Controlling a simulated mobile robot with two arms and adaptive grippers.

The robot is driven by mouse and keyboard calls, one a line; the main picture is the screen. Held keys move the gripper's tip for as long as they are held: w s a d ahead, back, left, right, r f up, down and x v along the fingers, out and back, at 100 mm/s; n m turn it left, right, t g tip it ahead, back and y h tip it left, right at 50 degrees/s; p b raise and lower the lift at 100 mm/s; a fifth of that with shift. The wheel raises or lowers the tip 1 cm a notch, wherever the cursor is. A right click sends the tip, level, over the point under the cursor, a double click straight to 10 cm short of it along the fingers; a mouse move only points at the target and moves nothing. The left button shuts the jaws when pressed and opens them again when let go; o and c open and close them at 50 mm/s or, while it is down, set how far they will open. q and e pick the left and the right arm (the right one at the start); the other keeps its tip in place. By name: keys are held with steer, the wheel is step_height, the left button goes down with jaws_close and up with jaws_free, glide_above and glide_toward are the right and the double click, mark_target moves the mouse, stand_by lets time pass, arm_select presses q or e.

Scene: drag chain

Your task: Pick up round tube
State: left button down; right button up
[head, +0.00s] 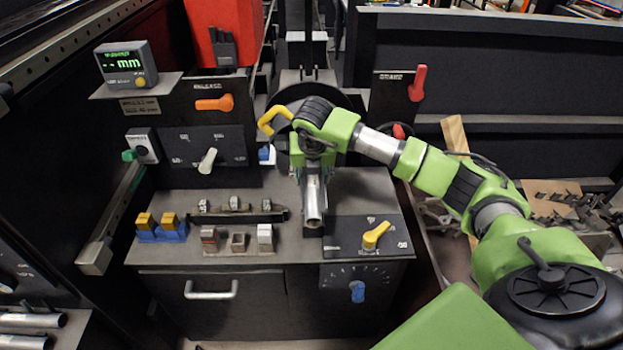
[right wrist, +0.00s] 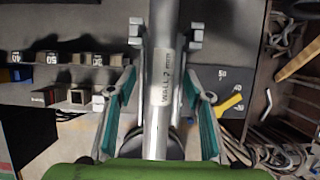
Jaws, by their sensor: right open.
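A round metal tube (head: 314,203) lies in the machine, its open near end pointing toward me. In the right wrist view the tube (right wrist: 161,70) runs down the middle, with lettering like "WALL 2" on it. My right gripper (head: 311,165) is over the tube, coming in from the right. In the right wrist view the right gripper (right wrist: 163,105) is open, with a teal-padded finger on each side of the tube and gaps between pads and tube. In the head view my arm hides the tube's far part. My left gripper is not in view.
A yellow lever (head: 376,235) sits right of the tube, and a yellow hooked handle (head: 273,120) is close to my wrist. Small blocks (head: 237,241) stand on the bench to the left. More tubes (head: 32,320) lie at lower left. Metal scraps (head: 580,212) lie at right.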

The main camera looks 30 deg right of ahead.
steer(key=shift+w+f, duration=0.1)
steer(key=shift+f, duration=0.2)
jaws_close()
steer(key=shift+r, duration=0.1)
